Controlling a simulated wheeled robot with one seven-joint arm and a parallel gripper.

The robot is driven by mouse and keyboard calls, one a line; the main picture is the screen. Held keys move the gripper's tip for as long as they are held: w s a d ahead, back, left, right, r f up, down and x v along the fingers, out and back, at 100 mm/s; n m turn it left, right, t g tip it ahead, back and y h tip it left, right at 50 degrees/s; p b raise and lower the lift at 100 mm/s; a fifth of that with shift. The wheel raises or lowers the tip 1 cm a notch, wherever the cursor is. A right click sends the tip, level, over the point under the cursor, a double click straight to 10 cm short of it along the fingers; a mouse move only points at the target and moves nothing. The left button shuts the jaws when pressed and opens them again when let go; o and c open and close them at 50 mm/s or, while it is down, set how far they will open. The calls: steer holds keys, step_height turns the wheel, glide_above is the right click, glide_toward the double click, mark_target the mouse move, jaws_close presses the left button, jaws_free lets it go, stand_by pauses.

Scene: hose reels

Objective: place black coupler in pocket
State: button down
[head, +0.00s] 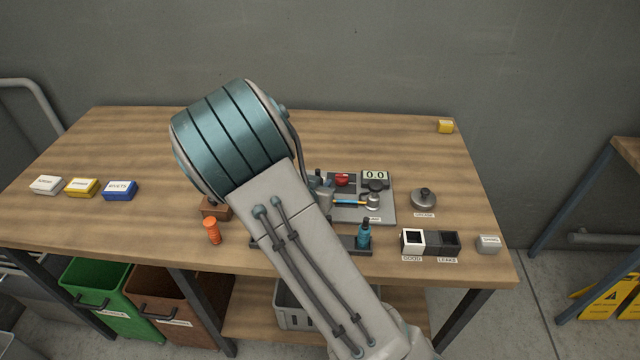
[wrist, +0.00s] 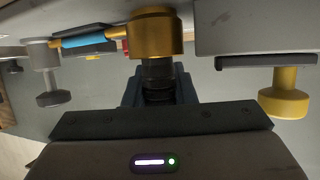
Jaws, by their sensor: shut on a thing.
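My gripper (wrist: 158,82) shows in the wrist view with its blue fingers shut on a black coupler (wrist: 158,72). The coupler's end meets or lies very close to a brass-coloured cylinder (wrist: 155,36); I cannot tell whether they are joined. In the head view my arm hides most of the gripper and the coupler, beside a grey test plate (head: 383,214) with a counter reading 00 (head: 374,176). A white open box (head: 407,246) labelled GOOD and a dark box (head: 447,248) labelled LEAKS stand to the right. Which opening is the pocket is unclear.
A teal bottle (head: 364,236) stands near the front edge, and an orange bottle (head: 212,232) stands left of my arm. Labelled blocks, one blue (head: 120,190), lie at the left.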

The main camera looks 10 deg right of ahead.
steer(key=shift+f, duration=0.2)
steer(key=c, duration=1.2)
jaws_free()
